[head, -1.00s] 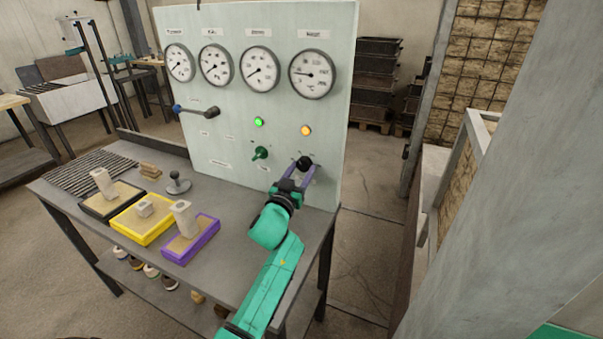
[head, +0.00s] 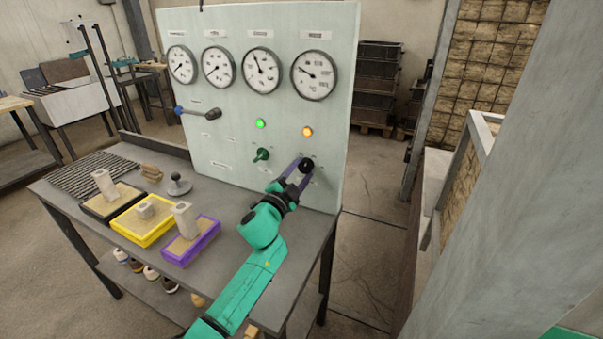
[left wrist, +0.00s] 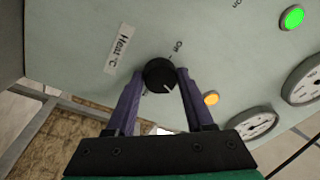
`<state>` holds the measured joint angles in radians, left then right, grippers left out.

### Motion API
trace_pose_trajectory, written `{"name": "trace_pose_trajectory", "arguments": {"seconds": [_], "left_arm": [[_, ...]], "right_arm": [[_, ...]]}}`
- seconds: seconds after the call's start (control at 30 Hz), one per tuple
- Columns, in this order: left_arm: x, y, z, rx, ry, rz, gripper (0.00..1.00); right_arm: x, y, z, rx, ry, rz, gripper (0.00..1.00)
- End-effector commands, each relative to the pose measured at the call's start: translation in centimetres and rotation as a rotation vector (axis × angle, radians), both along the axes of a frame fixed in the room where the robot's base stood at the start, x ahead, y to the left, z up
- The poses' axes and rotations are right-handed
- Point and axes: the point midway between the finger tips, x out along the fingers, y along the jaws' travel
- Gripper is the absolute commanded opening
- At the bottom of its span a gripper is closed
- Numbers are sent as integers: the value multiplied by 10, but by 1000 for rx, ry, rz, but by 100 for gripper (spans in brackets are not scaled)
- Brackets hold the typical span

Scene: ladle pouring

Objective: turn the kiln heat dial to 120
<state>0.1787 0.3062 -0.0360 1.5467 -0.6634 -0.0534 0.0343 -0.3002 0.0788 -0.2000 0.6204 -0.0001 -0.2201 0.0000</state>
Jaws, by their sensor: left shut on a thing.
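The heat dial is a black round knob (head: 306,165) low on the right of the pale panel (head: 230,150). My left gripper (head: 302,168) is shut on it, its purple fingers on either side of the knob. In the left wrist view the knob (left wrist: 160,74) shows a white mark pointing to the lower right, beside a "Heat °C" label (left wrist: 120,48). The heat gauge (head: 314,75) at the panel's upper right has its needle pointing up and left; its numbers are too small to read surely. My right gripper is out of view.
Green (head: 261,123) and amber (head: 307,131) lamps are lit above. Yellow (head: 148,222) and purple (head: 190,240) trays with blocks stand on the bench.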

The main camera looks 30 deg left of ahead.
Motion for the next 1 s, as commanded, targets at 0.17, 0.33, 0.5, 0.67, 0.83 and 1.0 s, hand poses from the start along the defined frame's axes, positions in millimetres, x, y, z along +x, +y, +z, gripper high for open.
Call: {"name": "trace_pose_trajectory", "arguments": {"seconds": [0.17,0.33,0.5,0.67,0.83,1.0], "left_arm": [[0,0,-4,100,13,-1,0],[0,0,-3,157,16,-1,0],[0,0,-3,180,18,0,0],[0,0,-3,185,18,-1,0],[0,0,-3,184,18,-1,0],[0,0,-3,183,17,-1,83]], "right_arm": [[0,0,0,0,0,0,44],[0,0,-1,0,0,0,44],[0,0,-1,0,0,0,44],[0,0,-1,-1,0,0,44],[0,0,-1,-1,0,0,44],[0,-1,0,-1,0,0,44]]}}
